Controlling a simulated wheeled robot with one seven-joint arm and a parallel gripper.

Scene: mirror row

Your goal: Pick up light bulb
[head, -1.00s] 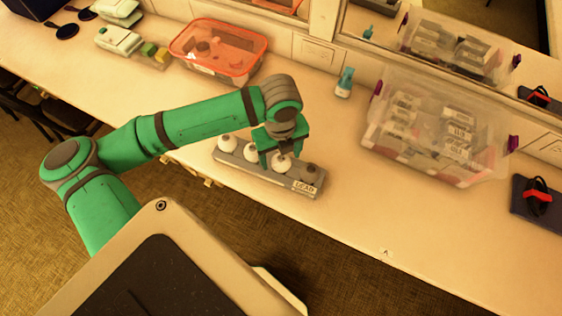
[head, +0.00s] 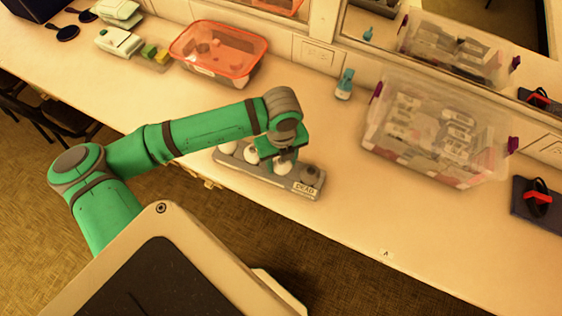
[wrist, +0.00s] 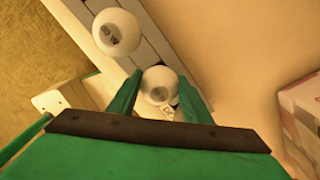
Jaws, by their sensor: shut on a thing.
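A grey rack (head: 257,177) labelled "DEAD" lies along the table's front edge and carries a row of white round light bulbs. My gripper (head: 283,158) is over the rack, shut on the light bulb (head: 282,167) nearest the label. In the wrist view the fingers (wrist: 155,97) stand on both sides of this bulb (wrist: 160,82), whose printed mark is partly visible. A dark round piece (head: 310,175) is at the rack's right end.
A clear bin with purple latches (head: 435,135) holds labelled packs at right. An orange-rimmed tub (head: 218,50) and a small teal bottle (head: 344,84) stand near the mirror wall. A dark pad with a red-and-black item (head: 537,200) lies far right. The front right tabletop is mostly clear.

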